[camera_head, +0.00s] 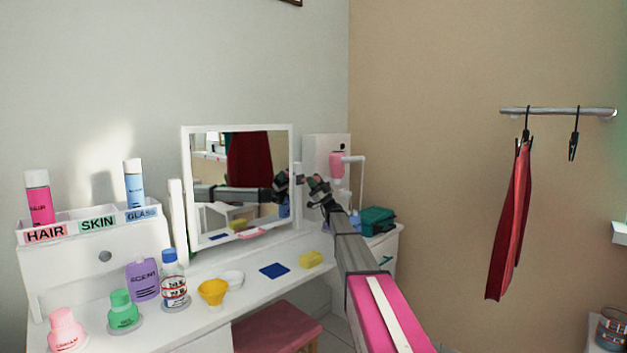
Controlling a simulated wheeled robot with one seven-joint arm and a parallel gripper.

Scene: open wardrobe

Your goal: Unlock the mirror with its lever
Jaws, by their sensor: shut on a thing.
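The mirror (187,190) stands on the white dressing table, in a square white frame between two white posts. Its glass reflects my arm, a red cloth and things on the table. My gripper (315,182) is just right of the mirror's right edge, at about the middle of its height, by the right post (298,210). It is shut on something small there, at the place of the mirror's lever. The lever itself is hidden by the gripper, so its position cannot be told.
On the table (215,325) stand a labelled organiser (95,265), several bottles, a yellow cup (212,291), a blue cloth (274,270) and a yellow sponge (311,259). A pink-topped stool (275,328) is in front. A pink dryer (337,165) on a stand and a teal box (378,220) are behind my arm.

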